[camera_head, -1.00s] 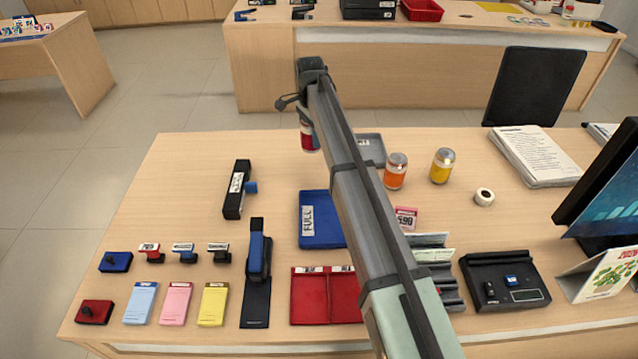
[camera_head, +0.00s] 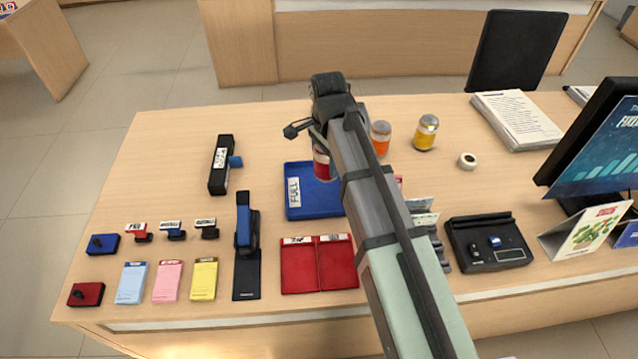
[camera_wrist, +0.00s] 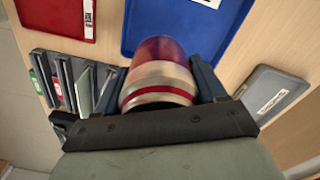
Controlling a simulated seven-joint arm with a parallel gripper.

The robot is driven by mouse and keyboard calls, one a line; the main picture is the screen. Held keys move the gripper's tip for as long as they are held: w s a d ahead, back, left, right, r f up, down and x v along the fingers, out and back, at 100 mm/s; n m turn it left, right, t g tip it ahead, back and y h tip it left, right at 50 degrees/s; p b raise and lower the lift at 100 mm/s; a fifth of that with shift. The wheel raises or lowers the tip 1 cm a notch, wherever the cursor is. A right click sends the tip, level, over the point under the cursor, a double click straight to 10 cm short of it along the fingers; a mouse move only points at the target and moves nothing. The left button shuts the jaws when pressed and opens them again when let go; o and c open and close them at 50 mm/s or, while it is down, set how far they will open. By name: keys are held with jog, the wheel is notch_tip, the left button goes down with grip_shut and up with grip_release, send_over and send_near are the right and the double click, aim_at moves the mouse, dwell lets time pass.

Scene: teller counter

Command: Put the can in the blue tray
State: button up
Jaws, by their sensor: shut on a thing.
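The red can (camera_head: 322,163) is in my gripper, partly hidden by the arm in the head view. In the wrist view the can (camera_wrist: 160,72) shows its silver end and red side between the two fingers of my gripper (camera_wrist: 165,85), which is shut on it. The blue tray (camera_head: 312,207) lies on the counter, labelled FULL at its left side. In the head view the can overlaps the tray's far part; its height above it is hard to tell. In the wrist view the blue tray (camera_wrist: 215,30) lies beyond the can.
An orange can (camera_head: 380,138) and a yellow can (camera_head: 426,133) stand right of my arm. A red tray (camera_head: 319,264) lies nearer the front edge. A grey tray (camera_wrist: 272,95) shows in the wrist view.

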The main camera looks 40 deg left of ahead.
jog(key=shift+f, duration=4.7)
jog(key=shift+f, duration=0.1)
jog(key=o, duration=1.3)
notch_tip(320, 180, up, 12)
jog(key=shift+r, duration=0.1)
